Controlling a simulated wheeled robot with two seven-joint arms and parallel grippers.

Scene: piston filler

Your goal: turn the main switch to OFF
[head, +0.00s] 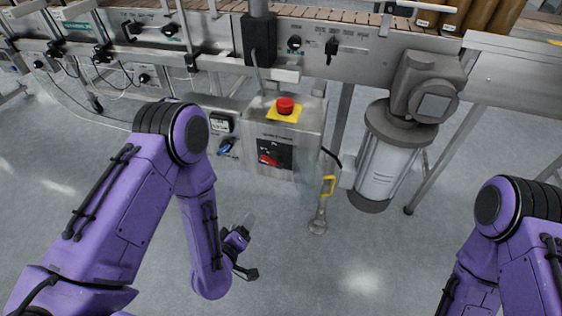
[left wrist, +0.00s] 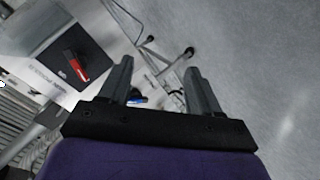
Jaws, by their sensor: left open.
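The main switch (head: 270,155) is a red rotary handle on a black plate, on the front of a grey metal box (head: 310,115). In the left wrist view the red handle (left wrist: 76,66) shows at the upper left, lying at a slant on its black plate. The position marks are too small to read. My left gripper (head: 247,248) is below and left of the box in the head view, apart from the switch. In the left wrist view its two fingers (left wrist: 158,85) are spread with nothing held between them. My right gripper is out of view.
A red emergency button (head: 285,106) on a yellow plate tops the box. A small panel with a blue knob (head: 226,146) sits to its left. A yellow-handled valve (head: 328,186) and a motor (head: 430,95) stand right. The floor below is clear.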

